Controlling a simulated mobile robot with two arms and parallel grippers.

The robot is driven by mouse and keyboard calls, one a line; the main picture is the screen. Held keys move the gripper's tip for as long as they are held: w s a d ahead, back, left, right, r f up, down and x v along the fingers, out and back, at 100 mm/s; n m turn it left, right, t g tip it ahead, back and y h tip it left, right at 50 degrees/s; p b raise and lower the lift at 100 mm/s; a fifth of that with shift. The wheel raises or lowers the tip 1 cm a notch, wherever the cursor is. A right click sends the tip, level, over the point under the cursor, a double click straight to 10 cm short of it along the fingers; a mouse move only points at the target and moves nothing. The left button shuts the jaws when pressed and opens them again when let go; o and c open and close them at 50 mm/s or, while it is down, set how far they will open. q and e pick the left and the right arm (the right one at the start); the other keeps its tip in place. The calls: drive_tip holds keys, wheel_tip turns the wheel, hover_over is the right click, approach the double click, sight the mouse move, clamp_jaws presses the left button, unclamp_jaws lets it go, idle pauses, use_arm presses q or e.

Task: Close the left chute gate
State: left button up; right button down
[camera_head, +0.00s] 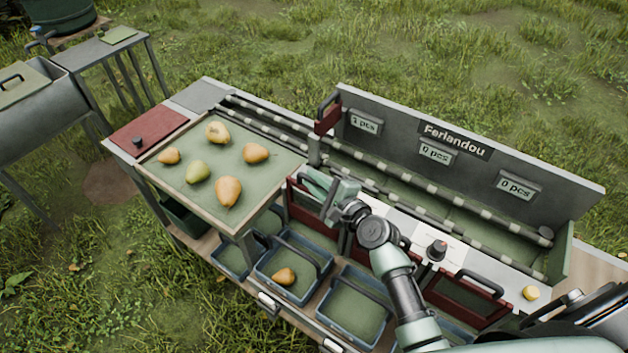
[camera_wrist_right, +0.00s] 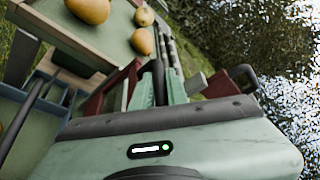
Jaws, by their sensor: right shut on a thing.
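The left chute gate (camera_head: 301,207) is a dark red panel with a dark handle on the sorting bench's front side, just right of the pear tray. My right gripper (camera_head: 318,186) is at this gate, shut on its handle, and partly covers it. In the right wrist view the two green fingers (camera_wrist_right: 160,90) close around a dark bar, with the red panel (camera_wrist_right: 112,95) beside them. How far the gate stands open is hard to tell. My left gripper is not in view.
A tray (camera_head: 180,158) with several pears stands left of the gate. Blue crates sit below; one crate (camera_head: 262,268) holds a pear (camera_head: 285,277). Another red gate (camera_head: 465,300) is at right. A raised red flap (camera_head: 327,118) and the sign board (camera_head: 470,150) stand behind.

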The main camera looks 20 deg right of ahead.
idle(0.4)
wheel_tip(320, 180, down, 5)
drive_tip(key=b, duration=0.4)
drive_tip(key=shift+s, duration=0.15)
drive_tip(key=c, duration=1.7)
unclamp_jaws()
drive_tip(key=v, duration=0.8)
drive_tip(key=shift+r+b, duration=0.15)
drive_tip(key=shift+b, duration=0.15)
